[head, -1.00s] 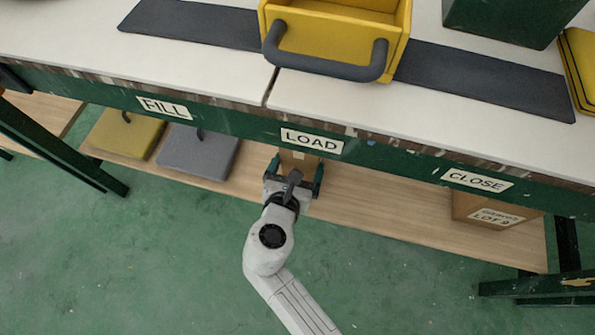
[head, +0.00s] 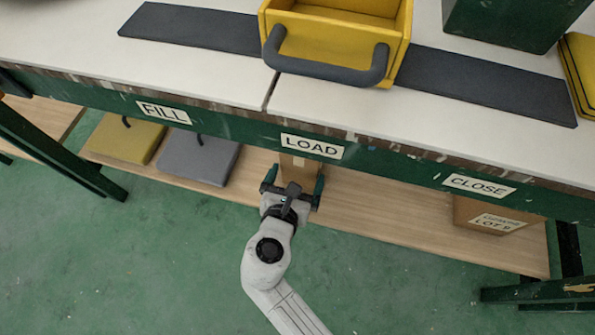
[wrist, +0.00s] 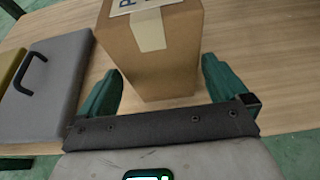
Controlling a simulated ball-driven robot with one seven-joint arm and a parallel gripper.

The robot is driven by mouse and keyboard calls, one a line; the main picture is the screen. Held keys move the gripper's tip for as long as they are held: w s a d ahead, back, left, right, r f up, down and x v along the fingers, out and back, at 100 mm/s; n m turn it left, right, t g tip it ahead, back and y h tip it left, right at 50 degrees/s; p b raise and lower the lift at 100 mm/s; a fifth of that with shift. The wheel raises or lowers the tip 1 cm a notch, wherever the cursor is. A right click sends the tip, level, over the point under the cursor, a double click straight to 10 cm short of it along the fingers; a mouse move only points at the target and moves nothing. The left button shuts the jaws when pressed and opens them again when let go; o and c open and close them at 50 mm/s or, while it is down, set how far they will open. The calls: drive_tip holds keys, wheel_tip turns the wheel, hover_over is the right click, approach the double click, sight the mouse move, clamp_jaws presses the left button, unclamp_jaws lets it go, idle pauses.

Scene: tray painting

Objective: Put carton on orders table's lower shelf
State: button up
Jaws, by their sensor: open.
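A brown cardboard carton (wrist: 153,52) stands upright on the wooden lower shelf (head: 385,215), under the table edge below the LOAD sign. It has a pale tape strip and part of a printed label in the wrist view. In the head view only a part of the carton (head: 297,170) shows; the green table rail hides its top. My gripper (head: 291,190) is at the shelf's front edge, just in front of the carton. In the wrist view my gripper's green fingers (wrist: 165,85) are spread wide, one each side of the carton's near base, with visible gaps.
A grey lid (head: 198,158) and a yellow lid (head: 127,138) lie on the shelf to the left. Another carton (head: 490,214) stands at the shelf's right end. The rail (head: 375,157) overhangs the shelf. A yellow bin (head: 335,35) stands on the tabletop.

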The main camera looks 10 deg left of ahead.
drive_tip(key=p+v, duration=0.4)
drive_tip(key=v, duration=0.6)
drive_tip(key=shift+s, duration=0.3)
drive_tip(key=shift+r, duration=0.15)
drive_tip(key=w+d+f+m+g+h, duration=0.15)
drive_tip(key=d+m+g, duration=0.25)
drive_tip(key=d+m, duration=0.65)
drive_tip(key=d+f+m+g+h, duration=0.25)
drive_tip(key=d+m, duration=0.45)
drive_tip(key=d, duration=0.6)
drive_tip(key=s+d+m+g+y, duration=0.4)
drive_tip(key=s+d+m, duration=0.7)
drive_tip(key=m, duration=0.7)
drive_tip(key=shift+s+d+r+g, duration=0.3)
drive_tip(key=shift+s+r+g, duration=0.05)
drive_tip(key=shift+s+g, duration=0.7)
drive_tip(key=shift+m, duration=0.25)
